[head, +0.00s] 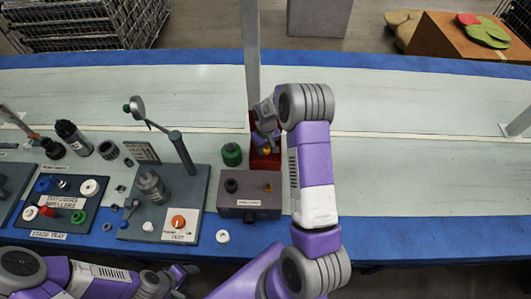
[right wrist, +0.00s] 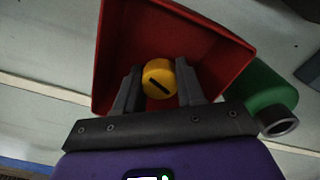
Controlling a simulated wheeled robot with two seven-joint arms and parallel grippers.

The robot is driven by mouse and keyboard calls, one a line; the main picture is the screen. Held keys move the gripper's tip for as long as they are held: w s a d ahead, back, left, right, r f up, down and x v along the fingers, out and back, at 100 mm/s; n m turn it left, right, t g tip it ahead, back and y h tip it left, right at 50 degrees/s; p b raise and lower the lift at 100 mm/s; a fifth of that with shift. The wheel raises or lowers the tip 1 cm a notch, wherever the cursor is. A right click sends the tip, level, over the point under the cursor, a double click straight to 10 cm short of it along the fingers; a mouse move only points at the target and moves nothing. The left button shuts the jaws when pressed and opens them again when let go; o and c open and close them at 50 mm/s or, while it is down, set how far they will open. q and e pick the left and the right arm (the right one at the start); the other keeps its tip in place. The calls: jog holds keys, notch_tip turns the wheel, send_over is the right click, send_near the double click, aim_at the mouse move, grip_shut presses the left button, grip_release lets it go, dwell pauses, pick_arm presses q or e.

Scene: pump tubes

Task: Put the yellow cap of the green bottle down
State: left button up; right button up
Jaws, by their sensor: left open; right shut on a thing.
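The yellow cap (right wrist: 158,84) is round with a dark slot and sits between the fingers of my right gripper (right wrist: 158,92), which is shut on it. In the right wrist view the cap is over or inside the open red bin (right wrist: 218,50); I cannot tell whether it touches the bottom. In the head view the cap (head: 266,151) shows small below my right gripper (head: 265,146), at the red bin (head: 264,162). The green bottle (head: 231,154) is just left of the bin, and it also shows in the right wrist view (right wrist: 266,88). My left gripper (head: 186,271) is open and empty at the lower edge.
A grey box (head: 250,203) with knobs stands in front of the bin. A grey test stand (head: 190,210) with a post and a stage tray (head: 62,205) of coloured parts lie to the left. A thin upright post (head: 250,60) rises behind the bin. The table right of my right arm is clear.

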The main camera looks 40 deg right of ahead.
aim_at(266, 148)
jog(key=shift+f, duration=1.1)
jog(key=shift+f+b, duration=0.25)
jog(key=shift+b, duration=0.1)
jog(key=o, duration=1.2)
jog(key=shift+c, duration=0.2)
jog(key=shift+r, duration=0.15)
jog(key=shift+r+p, duration=0.3)
jog(key=shift+r, duration=0.05)
notch_tip(266, 148, up, 12)
jog(key=p, duration=0.3)
jog(key=shift+f, duration=0.25)
